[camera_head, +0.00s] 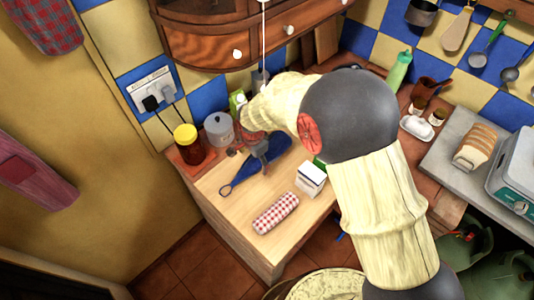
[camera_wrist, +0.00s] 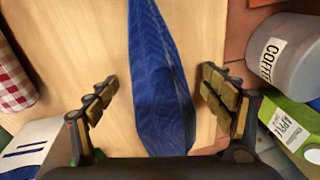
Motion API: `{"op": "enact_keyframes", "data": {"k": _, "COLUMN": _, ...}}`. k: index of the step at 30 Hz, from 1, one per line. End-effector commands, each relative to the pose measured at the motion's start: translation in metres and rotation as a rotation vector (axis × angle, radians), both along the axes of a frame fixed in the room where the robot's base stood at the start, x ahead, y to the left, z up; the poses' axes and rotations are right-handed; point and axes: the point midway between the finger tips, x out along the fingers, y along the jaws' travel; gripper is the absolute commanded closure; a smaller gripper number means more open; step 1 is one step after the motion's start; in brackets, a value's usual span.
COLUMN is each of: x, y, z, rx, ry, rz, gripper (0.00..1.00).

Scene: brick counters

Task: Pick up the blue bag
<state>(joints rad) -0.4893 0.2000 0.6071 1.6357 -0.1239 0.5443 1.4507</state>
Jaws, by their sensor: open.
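The blue bag (camera_head: 238,177) lies on the wooden counter top (camera_head: 290,235), narrowing to a dark loop at its left end. In the wrist view the bag (camera_wrist: 158,75) runs lengthwise between the two fingers, its lower end partly hidden by my gripper's body. My gripper (camera_wrist: 165,100) is open, with one finger on each side of the bag and a visible gap on both sides. In the head view my gripper (camera_head: 257,150) is above the right part of the bag, and my arm hides some of it. I cannot tell how far the fingers are above the counter.
A coffee canister (camera_wrist: 281,50) and a green apple carton (camera_wrist: 295,128) stand close to the right finger in the wrist view. A wooden cabinet (camera_head: 225,35) hangs above.

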Motion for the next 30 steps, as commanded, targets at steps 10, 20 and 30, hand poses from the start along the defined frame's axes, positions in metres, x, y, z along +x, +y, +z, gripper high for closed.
{"op": "enact_keyframes", "data": {"k": 10, "x": 0.002, "y": 0.0004, "z": -0.0092, "rx": 0.001, "ry": -0.002, "rz": 0.0, "gripper": 0.21}}
{"op": "enact_keyframes", "data": {"k": 20, "x": 0.0018, "y": 0.0004, "z": -0.0091, "rx": 0.001, "ry": -0.001, "rz": 0.0, "gripper": 0.4}}
{"op": "enact_keyframes", "data": {"k": 30, "x": 0.0018, "y": 0.0004, "z": -0.0091, "rx": 0.001, "ry": -0.001, "rz": 0.0, "gripper": 0.59}}
